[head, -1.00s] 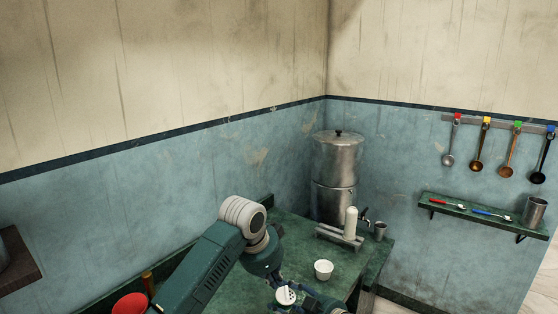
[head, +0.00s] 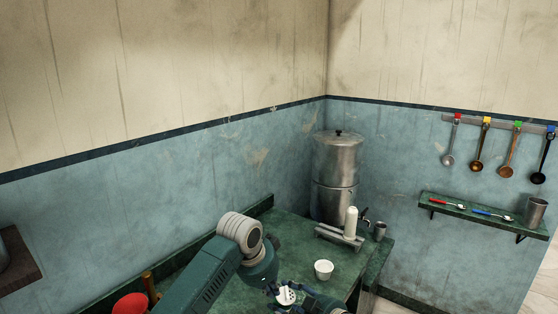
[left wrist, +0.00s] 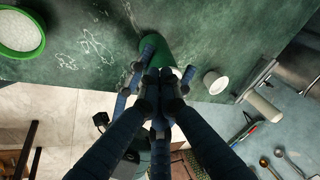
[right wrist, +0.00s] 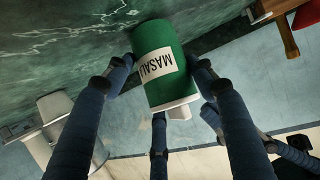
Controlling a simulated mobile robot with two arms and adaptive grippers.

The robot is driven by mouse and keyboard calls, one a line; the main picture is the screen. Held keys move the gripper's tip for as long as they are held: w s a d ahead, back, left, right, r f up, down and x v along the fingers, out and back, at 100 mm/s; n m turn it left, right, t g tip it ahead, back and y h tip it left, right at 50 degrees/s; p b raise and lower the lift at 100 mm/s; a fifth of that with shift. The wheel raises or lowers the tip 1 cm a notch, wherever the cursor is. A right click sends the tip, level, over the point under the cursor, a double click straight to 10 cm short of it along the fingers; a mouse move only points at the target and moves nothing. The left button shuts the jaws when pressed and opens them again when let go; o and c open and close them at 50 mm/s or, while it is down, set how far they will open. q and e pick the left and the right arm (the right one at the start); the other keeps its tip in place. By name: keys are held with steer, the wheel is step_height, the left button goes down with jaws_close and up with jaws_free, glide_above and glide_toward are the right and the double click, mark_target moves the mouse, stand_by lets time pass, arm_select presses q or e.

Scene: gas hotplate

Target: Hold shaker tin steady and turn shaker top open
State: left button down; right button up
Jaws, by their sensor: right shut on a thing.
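The green shaker tin (right wrist: 165,62) with a "MASALA" label stands at the counter's edge. My right gripper (right wrist: 165,95) is shut around its body. The white shaker top (head: 287,296) with dark holes shows in the head view. In the left wrist view, only a sliver of the top (left wrist: 178,72) shows past my fingers, and part of the green body (left wrist: 160,42) is visible. My left gripper (left wrist: 160,80) has its fingers drawn together in front of the top, with nothing clearly between them. Whether they touch the top is hidden.
A white cup (head: 323,269) stands close behind the tin. A metal urn (head: 335,180) and a pale cylinder on a rack (head: 350,225) stand further back. A green-rimmed bowl of white grains (left wrist: 20,32) shows in the left wrist view.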

arm_select(q)
steer(key=shift+w+d+f, duration=0.1)
steer(key=shift+w+d, duration=0.05)
steer(key=shift+d, duration=0.4)
stand_by(0.4)
steer(key=shift+s+d+f, duration=0.15)
steer(key=shift+s+d, duration=0.05)
steer(key=shift+s, duration=0.35)
stand_by(0.6)
steer(key=shift+a, duration=0.1)
steer(key=shift+s+a, duration=0.2)
steer(key=shift+a, duration=0.05)
step_height(320, 180, up, 6)
steer(key=d, duration=0.1)
steer(key=shift+s+d, duration=0.25)
steer(key=shift+s, duration=0.2)
